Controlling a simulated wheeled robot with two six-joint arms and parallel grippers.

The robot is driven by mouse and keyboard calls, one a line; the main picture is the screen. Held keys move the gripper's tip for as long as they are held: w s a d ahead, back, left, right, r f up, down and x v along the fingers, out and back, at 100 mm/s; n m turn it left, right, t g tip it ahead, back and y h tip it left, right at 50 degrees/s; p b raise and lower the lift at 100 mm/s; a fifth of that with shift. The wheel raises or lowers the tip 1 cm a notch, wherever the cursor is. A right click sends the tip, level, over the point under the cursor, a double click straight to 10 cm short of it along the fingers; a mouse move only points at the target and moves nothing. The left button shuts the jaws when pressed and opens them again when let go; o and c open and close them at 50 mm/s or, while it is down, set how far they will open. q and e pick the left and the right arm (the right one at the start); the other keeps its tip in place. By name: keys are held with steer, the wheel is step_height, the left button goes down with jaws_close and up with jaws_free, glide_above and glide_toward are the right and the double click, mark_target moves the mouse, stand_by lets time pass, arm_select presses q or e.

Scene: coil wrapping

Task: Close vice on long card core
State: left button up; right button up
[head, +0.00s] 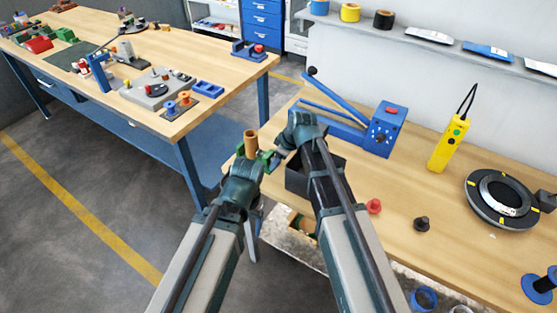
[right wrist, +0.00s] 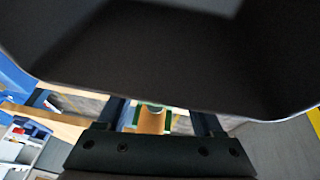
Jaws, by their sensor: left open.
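The card core (head: 251,143) is a brown upright cylinder in the head view, at the near left corner of the right-hand bench. Green parts of the vice (head: 271,157) show beside it; the jaws are mostly hidden, so I cannot tell how they sit against the core. My left gripper (head: 246,168) is open, just in front of the core and vice. My right gripper (head: 303,128) is to the right, its fingers hidden in the head view. In the right wrist view, its finger bases (right wrist: 160,118) stand apart, but the tips are hidden behind a dark surface.
A black bin (head: 297,178) stands right of the vice, partly behind my right arm. A blue lever tool (head: 385,128), a yellow pendant (head: 449,145) and a black ring table (head: 480,207) are farther right. Another bench (head: 225,90) stands at left across a gap.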

jaws_close()
steer(key=shift+w+d+g+y, duration=0.2)
steer(key=shift+w+g+y, duration=0.2)
steer(key=shift+g+y, duration=0.25)
steer(key=shift+f+m+g+y+b, duration=0.15)
steer(key=shift+m+g+y+b, duration=0.3)
steer(key=shift+g, duration=0.3)
steer(key=shift+s, duration=0.15)
steer(key=shift+o, duration=1.2)
jaws_free()
steer(key=shift+r, duration=0.25)
